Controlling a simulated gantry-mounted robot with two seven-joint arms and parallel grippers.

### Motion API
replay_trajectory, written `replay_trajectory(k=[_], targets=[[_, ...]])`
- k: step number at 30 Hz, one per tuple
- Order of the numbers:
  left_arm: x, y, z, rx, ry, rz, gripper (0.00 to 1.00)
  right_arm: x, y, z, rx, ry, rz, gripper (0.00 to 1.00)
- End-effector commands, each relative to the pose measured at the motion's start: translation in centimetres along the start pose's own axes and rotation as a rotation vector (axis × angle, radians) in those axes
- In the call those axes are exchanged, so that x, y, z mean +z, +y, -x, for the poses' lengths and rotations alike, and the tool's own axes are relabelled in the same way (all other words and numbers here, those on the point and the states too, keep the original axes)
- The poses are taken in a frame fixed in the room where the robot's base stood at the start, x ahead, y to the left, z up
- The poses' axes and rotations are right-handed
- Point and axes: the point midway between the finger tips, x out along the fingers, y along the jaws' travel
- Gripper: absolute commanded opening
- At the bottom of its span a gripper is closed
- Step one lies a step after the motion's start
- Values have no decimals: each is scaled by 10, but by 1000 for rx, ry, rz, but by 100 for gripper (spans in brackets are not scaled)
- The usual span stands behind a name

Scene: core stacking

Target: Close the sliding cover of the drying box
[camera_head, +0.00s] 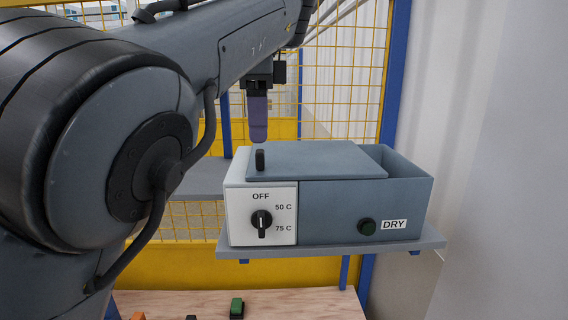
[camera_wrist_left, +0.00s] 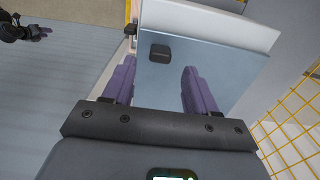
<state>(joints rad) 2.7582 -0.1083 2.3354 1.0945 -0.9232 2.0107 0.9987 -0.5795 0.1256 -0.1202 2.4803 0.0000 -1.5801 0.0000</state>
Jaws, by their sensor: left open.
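The drying box (camera_head: 340,218) is blue-grey with a white control panel on its left end and stands on a shelf. Its sliding cover (camera_head: 320,160) lies over the left and middle part; the right end of the box is open. A black knob (camera_head: 260,159) stands up at the cover's left end. My left gripper (camera_head: 258,138) points down just above the knob. In the left wrist view its open purple fingers (camera_wrist_left: 160,72) are either side of the knob (camera_wrist_left: 160,53) in the picture, apart from it. What seems my right gripper (camera_wrist_left: 40,33) is small at the upper left there.
The grey shelf (camera_head: 228,246) carries the box. Yellow mesh fencing (camera_head: 345,75) stands behind, a pale wall (camera_head: 480,140) to the right. A wooden table (camera_head: 280,303) with small parts is below.

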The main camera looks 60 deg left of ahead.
Motion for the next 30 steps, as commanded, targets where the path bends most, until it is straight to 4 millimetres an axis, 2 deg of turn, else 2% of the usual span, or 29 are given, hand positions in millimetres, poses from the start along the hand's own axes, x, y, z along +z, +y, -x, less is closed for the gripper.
replay_trajectory(k=[1, 9, 15, 23, 24, 30], targets=[[0, 0, -14, 1, -2, 2, 57, 3, 0, -10, 0, -1, 0, 43], [0, 0, -46, 1, -1, 0, 57, 8, -2, -26, -2, -1, -3, 43], [0, 0, -54, 0, -1, 0, 57, 9, -3, -30, -5, 0, -7, 43], [0, 0, -54, 0, -1, -1, 57, 9, -3, -29, -7, 0, -9, 43], [0, 0, -54, 0, -1, 0, 56, 9, -3, -29, -7, 0, -9, 43], [0, 0, -54, 0, -1, -1, 25, 9, -3, -29, -7, 0, -8, 43]])
